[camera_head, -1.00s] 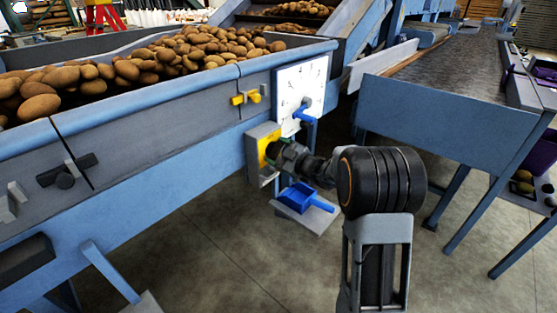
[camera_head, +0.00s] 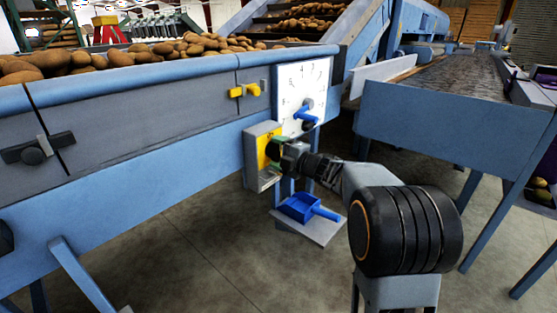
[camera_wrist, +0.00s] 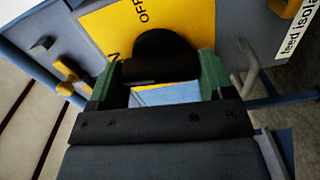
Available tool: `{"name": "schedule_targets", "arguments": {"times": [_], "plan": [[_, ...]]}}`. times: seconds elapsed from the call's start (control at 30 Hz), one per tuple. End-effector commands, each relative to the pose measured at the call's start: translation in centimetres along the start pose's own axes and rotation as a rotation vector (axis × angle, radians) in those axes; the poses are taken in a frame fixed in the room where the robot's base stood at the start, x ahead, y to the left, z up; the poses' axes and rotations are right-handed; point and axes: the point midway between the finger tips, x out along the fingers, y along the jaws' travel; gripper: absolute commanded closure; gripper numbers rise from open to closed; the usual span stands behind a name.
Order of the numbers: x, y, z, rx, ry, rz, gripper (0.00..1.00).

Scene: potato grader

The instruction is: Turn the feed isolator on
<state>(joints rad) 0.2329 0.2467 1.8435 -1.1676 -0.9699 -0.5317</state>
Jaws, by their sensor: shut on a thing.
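The feed isolator (camera_head: 251,157) is a grey box with a yellow front plate, on the side of the blue hopper. In the wrist view its yellow plate (camera_wrist: 105,27) shows the letters "OFF" and part of another mark, and a black knob (camera_wrist: 165,50) stands on it. My gripper (camera_wrist: 158,80) has its green-padded fingers on either side of the knob's grip bar and is shut on it. In the head view my gripper (camera_head: 275,152) is at the yellow plate and hides most of the knob. The "feed isolator" label (camera_wrist: 299,30) is partly in the wrist view.
A white dial panel (camera_head: 301,90) with a blue lever (camera_head: 306,114) is just above right. A yellow handle (camera_head: 244,91) is above the box. A blue scoop (camera_head: 303,208) lies on a low shelf (camera_head: 318,228) below. Potatoes (camera_head: 190,45) fill the hopper.

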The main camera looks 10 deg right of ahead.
Motion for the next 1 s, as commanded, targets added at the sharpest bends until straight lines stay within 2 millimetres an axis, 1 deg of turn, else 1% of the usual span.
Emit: {"name": "schedule_targets", "arguments": {"times": [0.03, 0.33, 0.87, 0.9, 1.0], "plan": [[-0.05, -0.28, 0.13, -0.023, -0.003, 0.001, 0.49], [-0.05, -0.11, 0.11, -0.114, -0.003, 0.000, 0.49], [-0.04, -0.04, 0.08, -0.133, -0.002, -0.001, 0.49], [-0.04, -0.05, 0.07, -0.133, -0.002, -0.001, 0.22], [-0.02, -0.05, 0.04, -0.132, -0.001, -0.001, 0.13]]}}
